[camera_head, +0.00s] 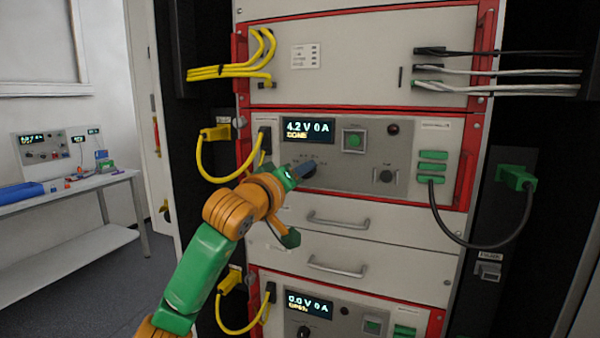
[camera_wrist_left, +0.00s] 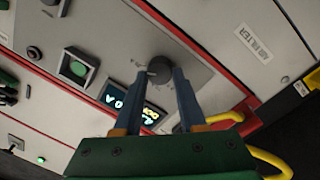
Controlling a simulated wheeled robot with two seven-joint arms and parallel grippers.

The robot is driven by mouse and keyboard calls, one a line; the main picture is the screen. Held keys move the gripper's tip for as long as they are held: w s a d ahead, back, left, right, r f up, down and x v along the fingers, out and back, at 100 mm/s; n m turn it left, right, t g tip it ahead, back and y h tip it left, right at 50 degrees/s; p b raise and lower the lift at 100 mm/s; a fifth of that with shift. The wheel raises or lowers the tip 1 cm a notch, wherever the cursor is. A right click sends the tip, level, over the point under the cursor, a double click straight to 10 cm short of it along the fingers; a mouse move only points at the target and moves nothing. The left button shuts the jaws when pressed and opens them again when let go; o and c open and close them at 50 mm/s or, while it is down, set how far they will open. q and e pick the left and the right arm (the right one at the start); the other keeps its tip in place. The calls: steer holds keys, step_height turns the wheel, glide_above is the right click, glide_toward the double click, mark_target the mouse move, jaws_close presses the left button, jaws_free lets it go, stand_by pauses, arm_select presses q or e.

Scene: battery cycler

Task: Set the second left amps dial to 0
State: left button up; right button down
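The upper cycler unit (camera_head: 425,150) has a lit display (camera_head: 308,130) reading 4.2 V 0 A, with a second line that looks like DONE. Its left amps dial (camera_head: 309,173) is a round dark knob below the display, mostly hidden by my gripper in the head view. In the left wrist view the dial (camera_wrist_left: 159,68) sits between both blue fingertips. My left gripper (camera_wrist_left: 160,78) has one finger on each side of the dial, close against it. Its fingers reach the panel in the head view (camera_head: 305,169). The pointer's exact angle is unclear. My right gripper is not in view.
Yellow cables (camera_head: 215,168) hang at left. A lower unit (camera_head: 350,313) shows 0.0 V 0 A. Drawers with handles (camera_head: 337,220) lie between. A workbench (camera_head: 75,187) stands far left.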

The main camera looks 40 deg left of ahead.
arm_select(q)
jaws_close()
steer(key=shift+f+n, duration=0.1)
steer(key=shift+n, duration=0.2)
steer(key=shift+d+f+n+y+b, duration=0.1)
steer(key=shift+n+y+b, duration=0.3)
steer(key=shift+n+b, duration=3.75)
steer(key=shift+d+f+n+y+b, duration=0.1)
steer(key=shift+n+y+b, duration=0.3)
steer(key=shift+n, duration=7.55)
steer(key=shift+r+n, duration=0.15)
steer(key=shift+n, duration=0.15)
